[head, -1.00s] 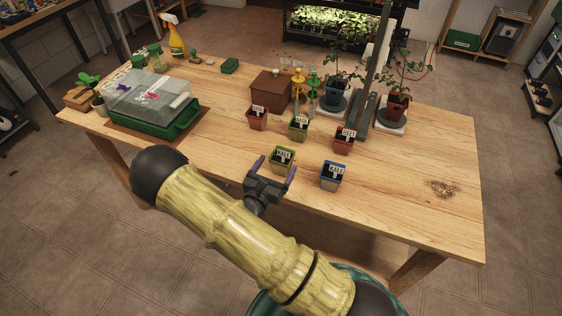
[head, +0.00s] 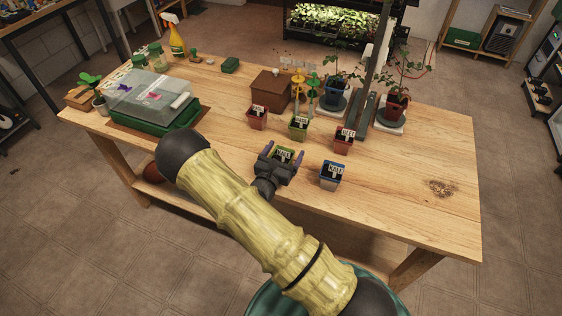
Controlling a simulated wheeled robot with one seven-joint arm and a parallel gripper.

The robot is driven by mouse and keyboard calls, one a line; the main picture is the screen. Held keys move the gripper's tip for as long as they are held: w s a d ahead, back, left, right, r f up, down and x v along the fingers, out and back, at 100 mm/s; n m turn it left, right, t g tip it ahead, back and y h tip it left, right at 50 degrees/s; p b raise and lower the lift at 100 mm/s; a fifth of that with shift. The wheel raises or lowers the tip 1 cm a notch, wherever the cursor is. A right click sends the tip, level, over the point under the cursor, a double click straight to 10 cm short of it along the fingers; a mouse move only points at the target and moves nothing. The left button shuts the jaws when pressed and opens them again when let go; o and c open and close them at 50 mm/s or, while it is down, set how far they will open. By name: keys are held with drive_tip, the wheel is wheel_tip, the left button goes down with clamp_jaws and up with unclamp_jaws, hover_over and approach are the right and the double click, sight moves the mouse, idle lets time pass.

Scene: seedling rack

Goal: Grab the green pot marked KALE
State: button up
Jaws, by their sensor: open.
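A small green pot (head: 284,154) with a white label that seems to read KALE stands near the front edge of the table. My gripper (head: 282,157) is open, its two purple-tipped fingers at the pot's left and right sides. Whether they touch it I cannot tell. The gripper hides the pot's lower part. A second green pot (head: 298,132) stands farther back; its label is too small to read surely. A blue pot (head: 330,180), whose label looks like KALE, stands to the right of my gripper.
Two red pots, one at left (head: 257,121) and one at right (head: 343,145), stand behind. A brown box (head: 271,88), potted plants and a post are farther back. A green tray with a clear lid (head: 150,100) is at the left. The table's right part (head: 420,215) is mostly clear.

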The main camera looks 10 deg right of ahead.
sight(284, 153)
idle(0.4)
drive_tip(key=c, duration=1.1)
drive_tip(key=shift+c, duration=0.2)
drive_tip(key=shift+r, duration=0.15)
wheel_tip(284, 153, up, 10)
